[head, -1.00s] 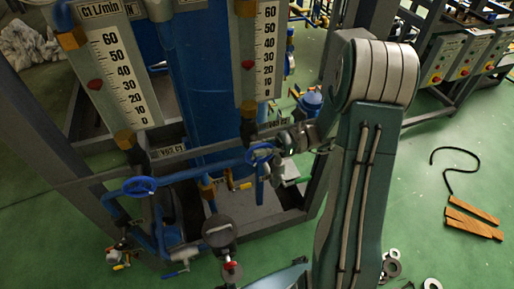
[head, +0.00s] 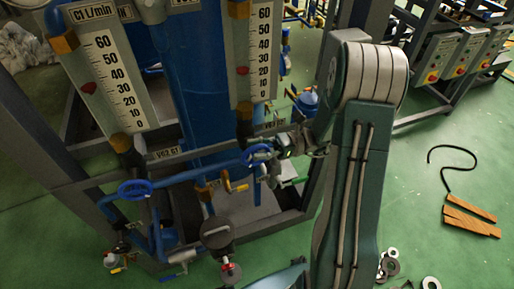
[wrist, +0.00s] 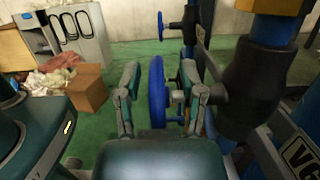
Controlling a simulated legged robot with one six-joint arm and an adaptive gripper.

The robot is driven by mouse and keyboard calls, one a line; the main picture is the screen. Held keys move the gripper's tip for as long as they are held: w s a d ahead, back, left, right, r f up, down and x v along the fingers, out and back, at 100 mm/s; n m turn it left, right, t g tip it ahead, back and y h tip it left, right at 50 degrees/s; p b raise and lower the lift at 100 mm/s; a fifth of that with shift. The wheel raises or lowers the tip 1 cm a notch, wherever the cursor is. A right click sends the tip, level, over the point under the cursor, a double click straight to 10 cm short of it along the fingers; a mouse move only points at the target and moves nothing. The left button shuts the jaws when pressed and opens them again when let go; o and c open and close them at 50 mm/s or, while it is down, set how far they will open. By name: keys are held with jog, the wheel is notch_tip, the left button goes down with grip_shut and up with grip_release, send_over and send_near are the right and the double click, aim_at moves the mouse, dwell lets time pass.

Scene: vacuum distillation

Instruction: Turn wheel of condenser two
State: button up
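A blue handwheel (head: 258,153) sits on the blue pipework below the right flow gauge (head: 250,60). In the wrist view this wheel (wrist: 157,92) shows edge-on between the two fingers of my gripper (wrist: 164,95). The fingers are apart, one on each side of the wheel. A gap shows on the left side; on the right I cannot tell whether the finger touches it. In the head view my gripper (head: 278,147) is small beside the wheel. A second blue handwheel (head: 135,188) is below the left gauge, marked C1 (head: 112,80); a farther blue wheel (wrist: 162,25) shows in the wrist view.
A thick dark pipe fitting (wrist: 250,88) stands close to the right finger. Dark frame beams (head: 65,160) surround the pipes. A cardboard box (wrist: 85,88) lies on the green floor to the left in the wrist view. Wooden pieces (head: 470,220) lie on the floor at right.

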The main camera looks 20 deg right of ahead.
jog(key=d+f, duration=0.1)
jog(key=d, duration=0.6)
jog(key=shift+d+f, duration=0.25)
jog(key=shift+f, duration=0.05)
jog(key=shift+a, duration=0.1)
